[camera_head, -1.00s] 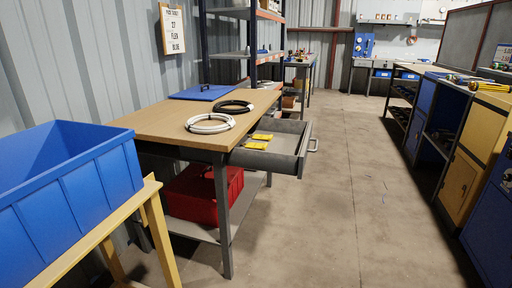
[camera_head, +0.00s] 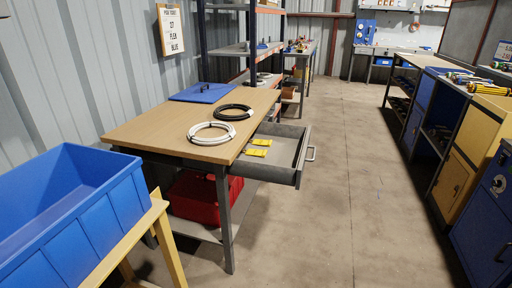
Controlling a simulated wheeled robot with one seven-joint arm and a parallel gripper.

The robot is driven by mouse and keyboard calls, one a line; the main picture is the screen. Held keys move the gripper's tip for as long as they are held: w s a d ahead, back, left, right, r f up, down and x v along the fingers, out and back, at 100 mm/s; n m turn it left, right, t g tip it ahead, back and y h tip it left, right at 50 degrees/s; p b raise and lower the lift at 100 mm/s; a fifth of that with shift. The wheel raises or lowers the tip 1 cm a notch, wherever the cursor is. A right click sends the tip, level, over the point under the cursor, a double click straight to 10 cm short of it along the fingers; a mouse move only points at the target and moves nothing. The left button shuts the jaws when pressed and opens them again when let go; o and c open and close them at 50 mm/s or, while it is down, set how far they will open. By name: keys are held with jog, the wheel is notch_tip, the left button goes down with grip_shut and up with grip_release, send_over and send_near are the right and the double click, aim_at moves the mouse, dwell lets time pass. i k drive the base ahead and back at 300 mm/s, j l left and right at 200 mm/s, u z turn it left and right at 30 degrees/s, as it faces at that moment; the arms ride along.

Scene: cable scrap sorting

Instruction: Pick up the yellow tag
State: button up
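Two small yellow tags lie flat in an open grey drawer (camera_head: 265,172) under the wooden workbench: one farther back, yellow tag (camera_head: 261,142), and one nearer, yellow tag (camera_head: 256,152). They lie close together near the drawer's left side, by the bench edge. Any marking on them is too small to read. My gripper is not in view.
On the workbench (camera_head: 150,132) lie a white cable coil (camera_head: 211,143), a black cable coil (camera_head: 232,119) and a blue panel (camera_head: 203,92). A red crate (camera_head: 195,200) sits below. A blue bin (camera_head: 85,225) on a yellow stand is front left. The aisle floor (camera_head: 330,220) is clear.

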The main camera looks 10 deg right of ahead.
aim_at(251, 151)
jog(key=i+l, duration=0.1)
jog(key=i, duration=0.4)
jog(key=i+l+u, duration=0.1)
jog(key=i, duration=0.4)
jog(key=i+l, duration=0.2)
jog(key=i, duration=0.35)
jog(key=i+l+u, duration=0.1)
jog(key=i, duration=0.4)
jog(key=i+l, duration=0.25)
jog(key=i, duration=0.25)
